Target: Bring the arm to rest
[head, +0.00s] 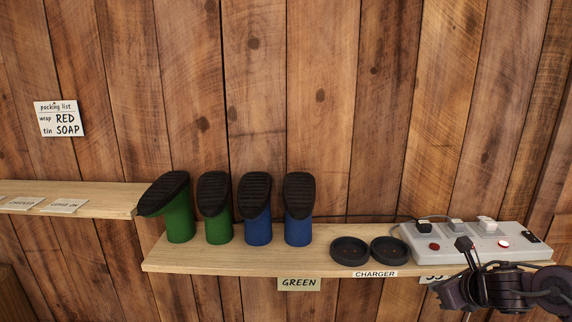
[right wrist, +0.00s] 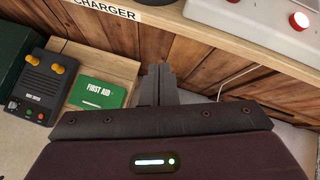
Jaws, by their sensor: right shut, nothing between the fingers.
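My right gripper (head: 464,244) is at the lower right of the head view, in front of the shelf's right end. Its dark fingers overlap the grey power strip in the picture. In the right wrist view its fingers (right wrist: 159,84) are shut together with nothing between them, apart from the shelf edge. My left gripper is not in view.
The wooden shelf (head: 215,260) carries green and blue boots (head: 180,216), two black round charger dishes (head: 350,251) and the power strip (head: 455,246) with plugs. A green first aid box (right wrist: 100,93) and a dark device (right wrist: 42,85) lie lower down.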

